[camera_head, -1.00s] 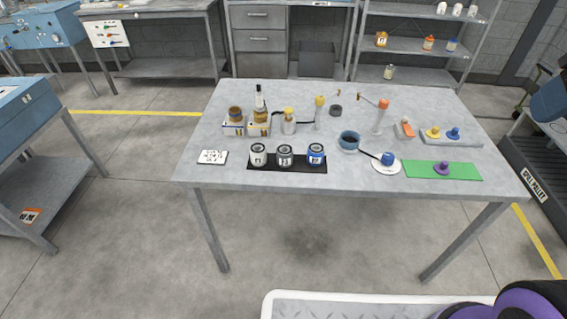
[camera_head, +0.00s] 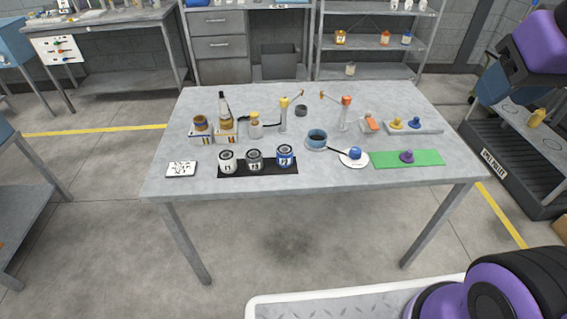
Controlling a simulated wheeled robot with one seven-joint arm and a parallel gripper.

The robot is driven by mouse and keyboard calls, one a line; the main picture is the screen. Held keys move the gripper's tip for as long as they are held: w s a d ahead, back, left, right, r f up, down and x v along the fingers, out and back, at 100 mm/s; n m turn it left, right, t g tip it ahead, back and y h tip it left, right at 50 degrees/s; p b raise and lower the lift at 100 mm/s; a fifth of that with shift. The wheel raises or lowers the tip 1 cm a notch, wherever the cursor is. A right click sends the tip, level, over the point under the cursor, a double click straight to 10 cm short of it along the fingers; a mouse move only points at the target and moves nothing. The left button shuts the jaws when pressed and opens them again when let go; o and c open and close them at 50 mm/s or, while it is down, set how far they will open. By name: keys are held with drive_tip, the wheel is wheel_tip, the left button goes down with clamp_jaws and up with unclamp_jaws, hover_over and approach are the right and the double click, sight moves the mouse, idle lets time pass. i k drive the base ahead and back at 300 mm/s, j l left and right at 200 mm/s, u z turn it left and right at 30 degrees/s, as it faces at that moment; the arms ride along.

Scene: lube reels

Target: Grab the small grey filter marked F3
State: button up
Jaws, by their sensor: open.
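Three small filter cans stand upright in a row on a black mat (camera_head: 290,170) near the front left of the grey table. The middle can is the grey filter (camera_head: 254,160), with a dark top and a pale label too small to read surely. A white filter (camera_head: 228,162) stands to its left and a blue filter (camera_head: 285,157) to its right, each a little apart from it. Purple and black links of my arm show at the right edge. My gripper is outside the picture, so nothing shows it near the filters.
Behind the filters stand boxes with brown cans, a bottle (camera_head: 225,112) and pump-like stands. A white card (camera_head: 181,170) lies left. The table's front strip is clear.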

sight(253, 157)
drive_tip(key=i+j+u, duration=0.15)
drive_tip(key=j+u, duration=0.25)
drive_tip(key=i+j+u, duration=0.15)
drive_tip(key=j+u, duration=0.25)
drive_tip(key=i+j+u, duration=0.35)
drive_tip(key=i+j+z, duration=0.1)
drive_tip(key=j+z, duration=0.3)
drive_tip(key=i+j+z, duration=0.1)
drive_tip(key=j+z, duration=0.15)
drive_tip(key=z, duration=0.15)
drive_tip(key=j+z, duration=0.4)
